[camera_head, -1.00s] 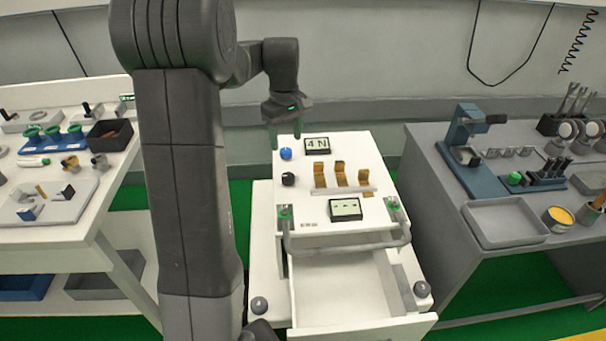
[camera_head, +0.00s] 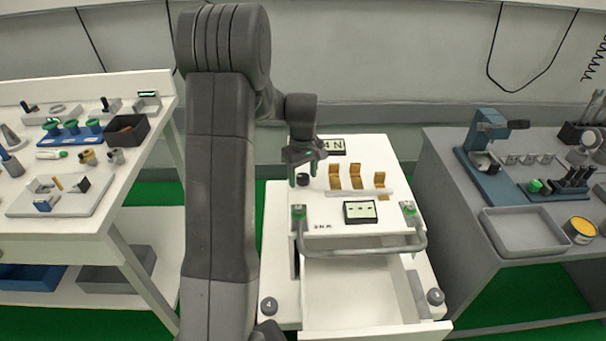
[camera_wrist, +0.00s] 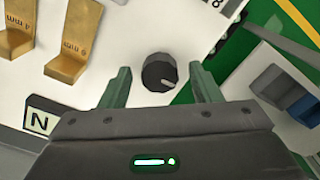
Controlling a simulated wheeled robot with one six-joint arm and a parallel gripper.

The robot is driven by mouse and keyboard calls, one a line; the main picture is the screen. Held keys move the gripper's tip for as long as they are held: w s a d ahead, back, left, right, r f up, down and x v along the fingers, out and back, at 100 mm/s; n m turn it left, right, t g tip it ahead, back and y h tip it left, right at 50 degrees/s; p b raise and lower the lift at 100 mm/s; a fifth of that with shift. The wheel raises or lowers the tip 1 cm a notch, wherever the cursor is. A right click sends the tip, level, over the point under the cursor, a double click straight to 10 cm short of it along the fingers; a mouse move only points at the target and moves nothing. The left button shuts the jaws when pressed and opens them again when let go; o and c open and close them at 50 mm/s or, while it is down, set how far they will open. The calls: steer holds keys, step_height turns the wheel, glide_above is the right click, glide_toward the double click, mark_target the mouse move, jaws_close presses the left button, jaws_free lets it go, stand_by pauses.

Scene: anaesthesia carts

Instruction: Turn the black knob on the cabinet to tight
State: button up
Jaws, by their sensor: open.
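The black knob (camera_head: 303,179) sits on the white top of the cabinet (camera_head: 340,211), near its left side. In the wrist view the knob (camera_wrist: 159,72) is round, with a pale pointer mark on its top. My gripper (camera_head: 303,173) is over the cabinet's left side, fingers pointing down. In the wrist view my gripper (camera_wrist: 160,84) is open, with one green finger on each side of the knob and a gap to each. The blue knob seen earlier is hidden behind my gripper in the head view.
Brass brackets (camera_head: 356,177) stand right of the knob. A display (camera_head: 360,211) lies in front of them and another display (camera_head: 332,146) behind. The cabinet's drawer (camera_head: 350,290) is open. A white bench (camera_head: 130,205) stands left and a grey bench (camera_head: 450,190) right.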

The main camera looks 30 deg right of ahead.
steer(key=c, duration=1)
steer(key=shift+m, duration=0.3)
steer(key=m+p, duration=0.1)
steer(key=m, duration=0.3)
steer(key=shift+r, duration=0.1)
steer(key=m, duration=0.4)
steer(key=shift+m+p, duration=0.3)
steer(key=shift+m, duration=0.1)
steer(key=m, duration=0.4)
steer(key=shift+m, duration=0.3)
steer(key=shift+w+m+p, duration=0.1)
steer(key=shift+m+p, duration=0.2)
steer(key=shift+m, duration=1.6)
